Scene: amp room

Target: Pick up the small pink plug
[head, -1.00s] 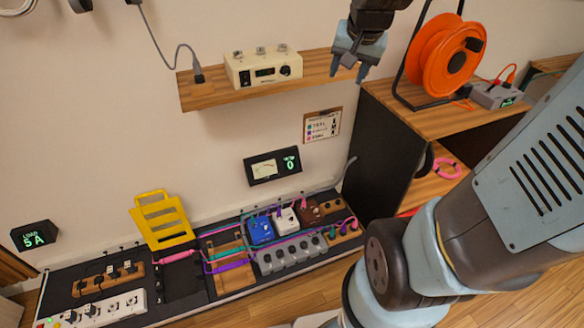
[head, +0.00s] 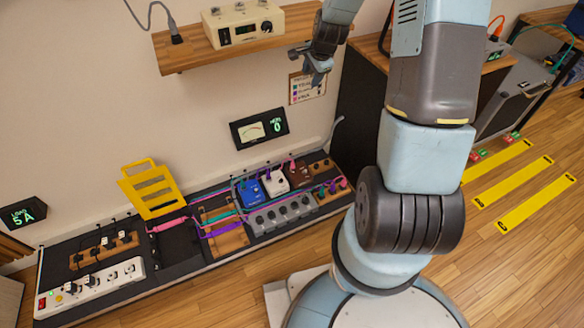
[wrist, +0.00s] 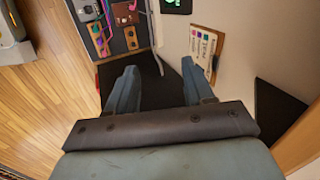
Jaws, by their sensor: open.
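Small pink plugs show on the black board (head: 182,262) along the wall foot. One pink plug (head: 292,165) is at the brown pedal's top, and a pink cable end shows near the wooden block (head: 331,194) at the board's right end. I cannot tell which is the small one meant. A larger pink cylinder (head: 167,225) lies left of the pedals. My gripper (head: 309,68) is open and empty in the air, high above the board's right end, in front of the wall card. In the wrist view my open gripper (wrist: 158,75) points down beside the board, whose brown pedal (wrist: 125,13) shows at the top.
A wooden shelf (head: 195,55) with a cream box (head: 243,22) is on the wall, left of my gripper. A dark cabinet (head: 357,105) stands close on the right. A yellow rack (head: 152,190) and a white power strip (head: 90,286) are at the board's left part.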

